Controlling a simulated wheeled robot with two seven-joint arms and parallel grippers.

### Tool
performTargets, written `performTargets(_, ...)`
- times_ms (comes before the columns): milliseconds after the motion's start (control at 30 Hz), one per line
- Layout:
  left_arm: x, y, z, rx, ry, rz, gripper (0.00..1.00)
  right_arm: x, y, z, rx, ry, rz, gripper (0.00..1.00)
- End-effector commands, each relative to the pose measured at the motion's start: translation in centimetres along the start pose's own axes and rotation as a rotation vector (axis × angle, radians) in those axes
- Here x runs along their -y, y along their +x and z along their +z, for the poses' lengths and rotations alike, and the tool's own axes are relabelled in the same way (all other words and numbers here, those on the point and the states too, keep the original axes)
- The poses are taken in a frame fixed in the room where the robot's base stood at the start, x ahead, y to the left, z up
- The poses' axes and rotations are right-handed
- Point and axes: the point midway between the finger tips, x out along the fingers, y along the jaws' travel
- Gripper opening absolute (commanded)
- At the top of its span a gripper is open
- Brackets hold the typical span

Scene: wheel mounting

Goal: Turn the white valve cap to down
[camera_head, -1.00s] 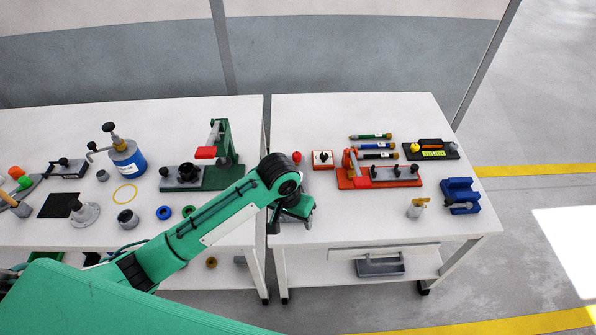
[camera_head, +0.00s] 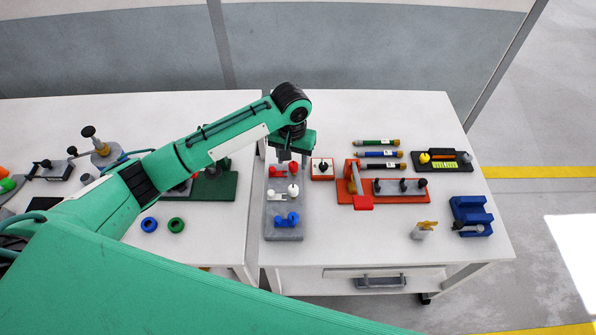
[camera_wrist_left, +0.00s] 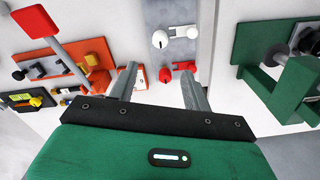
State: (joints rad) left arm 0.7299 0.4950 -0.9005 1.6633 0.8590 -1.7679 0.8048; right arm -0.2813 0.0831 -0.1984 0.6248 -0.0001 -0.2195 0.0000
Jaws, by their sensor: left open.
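The white valve cap (camera_head: 291,190) is on a grey plate (camera_head: 283,234), between a red valve (camera_head: 283,170) and a blue valve (camera_head: 287,220). A white piece lies to the left of its round knob. My left gripper (camera_head: 293,159) hangs above the plate's back end, over the red valve and behind the white one. In the left wrist view the gripper (camera_wrist_left: 158,84) is open and empty, its fingers apart. The red valve (camera_wrist_left: 178,70) shows between the fingers, and the white cap (camera_wrist_left: 160,39) lies beyond them. My right gripper is not in view.
A red-and-white switch box (camera_head: 322,169) stands right beside the plate. Further right are an orange fixture (camera_head: 400,198), several tubes (camera_head: 377,154) and a blue block (camera_head: 471,216). A green fixture (camera_head: 215,187) stands on the left table. The front-middle of the right table is clear.

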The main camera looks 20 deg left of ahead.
Motion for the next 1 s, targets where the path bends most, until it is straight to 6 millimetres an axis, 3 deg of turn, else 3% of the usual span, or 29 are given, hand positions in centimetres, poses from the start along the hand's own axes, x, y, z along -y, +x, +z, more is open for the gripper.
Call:
performTargets(167,0.1,1.2,0.0,0.004,-0.003,-0.001,0.49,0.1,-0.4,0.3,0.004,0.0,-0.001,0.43)
performTargets(467,0.1,7.1,0.1,0.005,-0.003,-0.002,0.49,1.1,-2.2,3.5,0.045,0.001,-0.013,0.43)
performTargets(700,0.0,11.6,0.1,0.003,-0.002,-0.001,0.49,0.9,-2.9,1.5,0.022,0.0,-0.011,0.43)
performTargets(833,0.1,13.0,0.1,0.003,-0.002,-0.002,0.49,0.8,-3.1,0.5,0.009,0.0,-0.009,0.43)
performTargets(1000,0.0,13.8,0.0,0.001,0.0,0.0,0.49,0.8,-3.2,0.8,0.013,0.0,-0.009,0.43)
